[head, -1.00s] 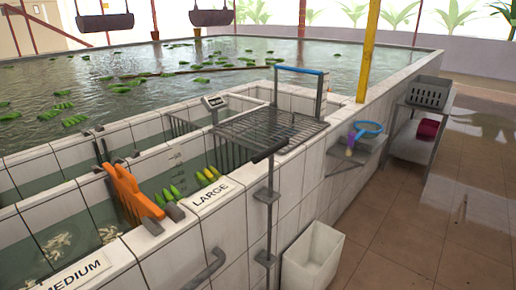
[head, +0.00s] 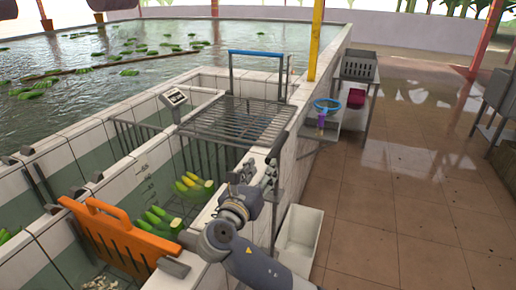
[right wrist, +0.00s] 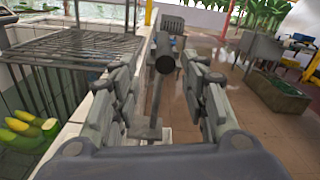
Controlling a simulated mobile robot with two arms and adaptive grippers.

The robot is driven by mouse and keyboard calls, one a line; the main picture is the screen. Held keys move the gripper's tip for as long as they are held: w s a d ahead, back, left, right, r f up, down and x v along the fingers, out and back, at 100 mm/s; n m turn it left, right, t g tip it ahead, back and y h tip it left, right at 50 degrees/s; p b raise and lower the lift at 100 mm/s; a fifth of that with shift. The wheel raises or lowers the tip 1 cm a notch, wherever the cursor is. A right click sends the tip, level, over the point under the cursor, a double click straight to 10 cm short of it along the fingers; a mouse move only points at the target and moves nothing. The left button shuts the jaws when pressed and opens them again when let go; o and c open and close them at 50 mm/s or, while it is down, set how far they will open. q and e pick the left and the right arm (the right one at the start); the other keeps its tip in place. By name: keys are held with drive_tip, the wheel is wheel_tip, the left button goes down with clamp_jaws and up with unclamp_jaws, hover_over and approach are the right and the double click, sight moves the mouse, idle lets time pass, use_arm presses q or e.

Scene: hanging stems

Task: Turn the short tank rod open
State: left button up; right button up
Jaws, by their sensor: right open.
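The short tank rod is a thin dark grey upright rod with a crosswise handle on top, on the outer face of the white tiled tank wall. In the right wrist view its handle (right wrist: 165,54) points its dark round end at the camera, between the fingers. My right gripper (right wrist: 163,82) is open, one finger on each side of the rod, with visible gaps. In the head view my right gripper (head: 262,168) is at the wall's outer edge and hides much of the rod. My left gripper is not in view.
A metal rack (head: 238,120) lies over the tank corner beside the rod. An orange slatted gate (head: 115,235) stands in the channel, near green and yellow fruit (head: 195,184). A white bin (head: 300,232) stands below. The tiled floor (head: 410,200) to the right is mostly clear.

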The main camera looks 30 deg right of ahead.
sight(271, 157)
drive_tip(key=shift+w+d+r, duration=0.1)
drive_tip(key=shift+d+r, duration=0.15)
drive_tip(key=shift+d, duration=0.15)
drive_tip(key=x, duration=0.4)
drive_tip(key=shift+d, duration=0.4)
drive_tip(key=p+x, duration=0.1)
drive_tip(key=x, duration=0.3)
drive_tip(key=shift+w+f, duration=0.1)
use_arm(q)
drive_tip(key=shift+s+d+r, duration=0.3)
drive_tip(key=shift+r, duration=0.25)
use_arm(e)
drive_tip(key=shift+w+d, duration=0.5)
drive_tip(key=shift+d, duration=0.05)
drive_tip(key=shift+c, duration=0.5)
clamp_jaws()
